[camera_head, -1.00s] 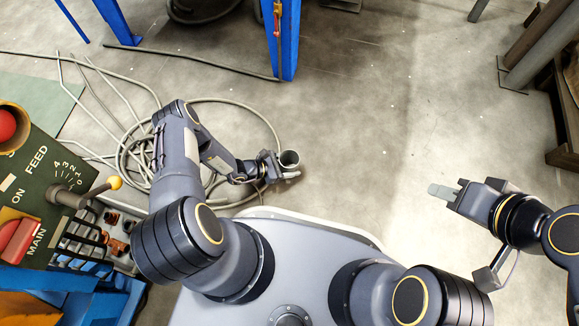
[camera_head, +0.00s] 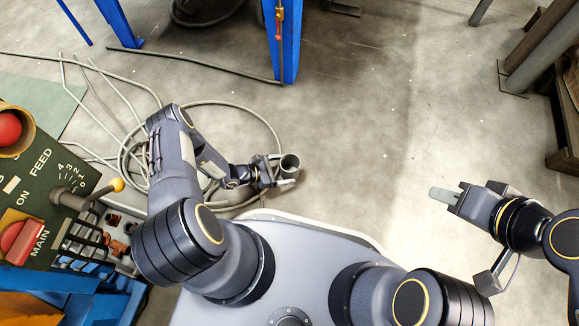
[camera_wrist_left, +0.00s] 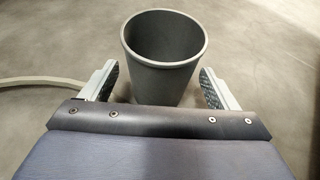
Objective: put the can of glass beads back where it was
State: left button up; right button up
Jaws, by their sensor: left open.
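A grey, open-topped can (camera_head: 290,162) is at my left gripper (camera_head: 284,169), just beyond the front of my base. In the left wrist view the can (camera_wrist_left: 162,84) is between the two open fingers (camera_wrist_left: 158,72), with a visible gap on each side. Its inside looks plain grey, and no beads show. Its bottom is hidden by the gripper's body, so I cannot tell what it rests on. My right gripper (camera_head: 458,197) is away at the right over bare floor with nothing visible in it; I cannot tell its opening.
A control panel (camera_head: 42,165) with red buttons and a yellow-knobbed lever (camera_head: 117,185) stands at the left. Grey hose (camera_head: 137,160) lies coiled on the floor near my left arm. A blue post (camera_head: 282,45) stands ahead. The floor in the middle right is clear.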

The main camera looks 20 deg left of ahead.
pick_arm(q)
jog(key=p+v, duration=0.2)
jog(key=v, duration=0.6)
jog(key=shift+s+a+r, duration=0.2)
jog(key=shift+a, duration=0.1)
jog(key=w+a+r+m+g, duration=0.1)
jog(key=w+a+r+m, duration=0.15)
jog(key=r, duration=0.45)
jog(key=w+a+r+m+g, duration=0.1)
jog(key=w+r+m, duration=0.2)
jog(key=r, duration=0.4)
notch_tip(320, 180, up, 21)
jog(key=s+d+m+g+y, duration=0.1)
jog(key=s+m+g, duration=0.15)
jog(key=m, duration=0.45)
jog(key=s+d+r+m+y, duration=0.25)
jog(key=s+r+m, duration=0.3)
jog(key=r, duration=0.55)
jog(key=s+d+r+m+t+y, duration=0.1)
jog(key=s+r+m+y, duration=0.3)
jog(key=s, duration=0.9)
jog(key=shift+s+d+r+m+t, duration=0.15)
jog(key=shift+s+r+m+t, duration=0.25)
jog(key=shift+m+t, duration=0.35)
jog(key=shift+r, duration=0.1)
